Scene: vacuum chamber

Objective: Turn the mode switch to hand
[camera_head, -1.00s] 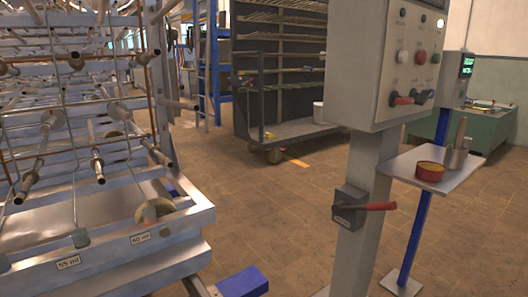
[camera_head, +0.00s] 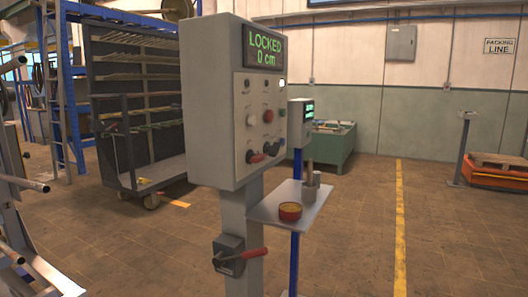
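The grey control box (camera_head: 215,105) stands on a post in the middle of the head view. Its green display (camera_head: 265,46) reads "LOCKED 0 cm". Below are several buttons, among them a red one (camera_head: 268,116) and a white one (camera_head: 251,121). At the bottom of the panel sit a red-handled switch (camera_head: 256,158) and a dark knob (camera_head: 271,149). I cannot read their labels, so I cannot tell which is the mode switch or where it points. My gripper is not in view.
A small shelf (camera_head: 268,212) right of the post holds a red round tin (camera_head: 290,211) and a grey cup (camera_head: 310,191). A wheeled dark rack (camera_head: 135,100) stands behind left, and metal rack bars are at the left edge.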

